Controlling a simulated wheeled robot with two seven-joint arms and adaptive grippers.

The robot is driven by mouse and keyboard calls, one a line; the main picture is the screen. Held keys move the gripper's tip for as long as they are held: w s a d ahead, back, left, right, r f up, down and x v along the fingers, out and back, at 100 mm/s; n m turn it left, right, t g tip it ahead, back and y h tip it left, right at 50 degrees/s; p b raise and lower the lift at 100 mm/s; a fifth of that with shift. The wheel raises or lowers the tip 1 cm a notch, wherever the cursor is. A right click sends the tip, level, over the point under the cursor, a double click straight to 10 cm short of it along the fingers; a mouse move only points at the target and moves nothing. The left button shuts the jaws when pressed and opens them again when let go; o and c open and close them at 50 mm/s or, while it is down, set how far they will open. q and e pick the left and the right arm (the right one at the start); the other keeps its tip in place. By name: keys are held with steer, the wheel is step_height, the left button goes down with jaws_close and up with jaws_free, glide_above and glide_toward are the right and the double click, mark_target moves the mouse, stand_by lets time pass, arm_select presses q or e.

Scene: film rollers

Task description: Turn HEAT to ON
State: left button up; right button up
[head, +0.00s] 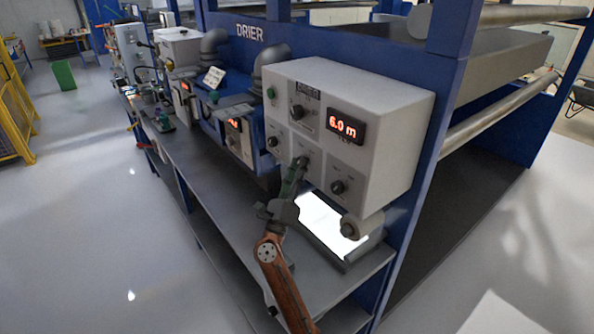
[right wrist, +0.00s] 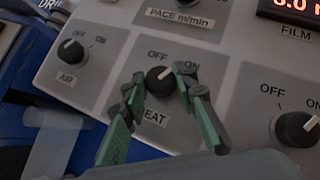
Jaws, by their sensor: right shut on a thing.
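The HEAT knob (right wrist: 161,82) is a black dial on the drier's control box (head: 392,112), with OFF printed above it and ON to its upper right. Its pale mark seems to point up and right, between the two words; the exact setting is hard to tell. My right gripper (right wrist: 160,90) has its green-padded fingers on either side of the knob and is shut on it. In the head view the right gripper (head: 299,166) reaches the lower middle of the panel and mostly hides the knob. My left gripper is not in view.
The AIR knob (right wrist: 71,51) is left of HEAT, and the FILM knob (right wrist: 297,128) is to its right. The PACE knob (head: 297,112) and a red display reading 6.0 m (head: 346,126) are above. A lit white plate (head: 325,220) lies below the box.

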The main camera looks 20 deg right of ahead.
steer(key=shift+f, duration=0.1)
steer(key=o, duration=1.2)
steer(key=shift+c, duration=0.2)
steer(key=shift+a, duration=0.1)
steer(key=v, duration=1.2)
